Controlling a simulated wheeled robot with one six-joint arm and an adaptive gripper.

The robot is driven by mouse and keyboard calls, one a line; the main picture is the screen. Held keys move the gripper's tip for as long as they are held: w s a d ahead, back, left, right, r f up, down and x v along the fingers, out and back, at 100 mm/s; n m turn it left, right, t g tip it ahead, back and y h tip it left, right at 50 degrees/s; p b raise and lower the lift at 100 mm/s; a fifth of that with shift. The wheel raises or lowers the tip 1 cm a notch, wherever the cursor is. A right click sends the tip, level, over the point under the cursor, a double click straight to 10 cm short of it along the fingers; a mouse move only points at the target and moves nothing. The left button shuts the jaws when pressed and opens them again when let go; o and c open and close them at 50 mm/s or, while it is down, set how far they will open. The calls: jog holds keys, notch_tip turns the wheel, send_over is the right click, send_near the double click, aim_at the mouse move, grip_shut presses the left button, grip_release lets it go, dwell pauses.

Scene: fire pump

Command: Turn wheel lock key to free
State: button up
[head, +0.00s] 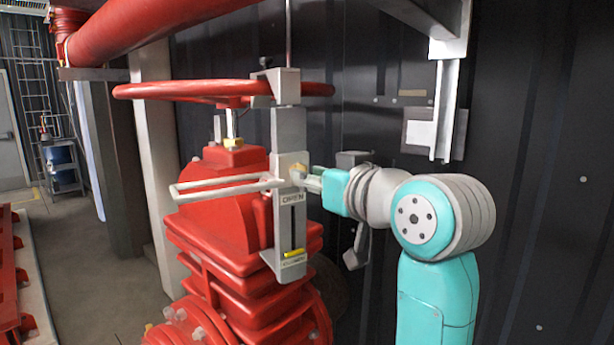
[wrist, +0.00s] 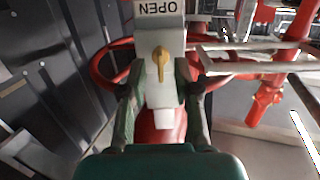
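The wheel lock is a grey upright plate (head: 290,215) marked OPEN, with a grey block clamped on the rim of the red handwheel (head: 185,90). Its small brass key (head: 298,170) sits on the plate's front above the OPEN label. In the wrist view the label is upside down, and the key (wrist: 160,64) stands out lengthwise in the picture. My gripper (head: 312,180) is right at the plate, coming from the right. In the wrist view its two fingers are apart, one on each side of the lock and key, with visible gaps to the key.
A grey looped bar (head: 225,186) sticks out left from the lock plate. The red pump valve body (head: 215,215) stands below, and a thick red pipe (head: 150,30) crosses above. A dark panelled wall (head: 540,160) is behind my arm. Open floor (head: 90,270) lies at the left.

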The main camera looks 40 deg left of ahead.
jog(key=v, duration=1)
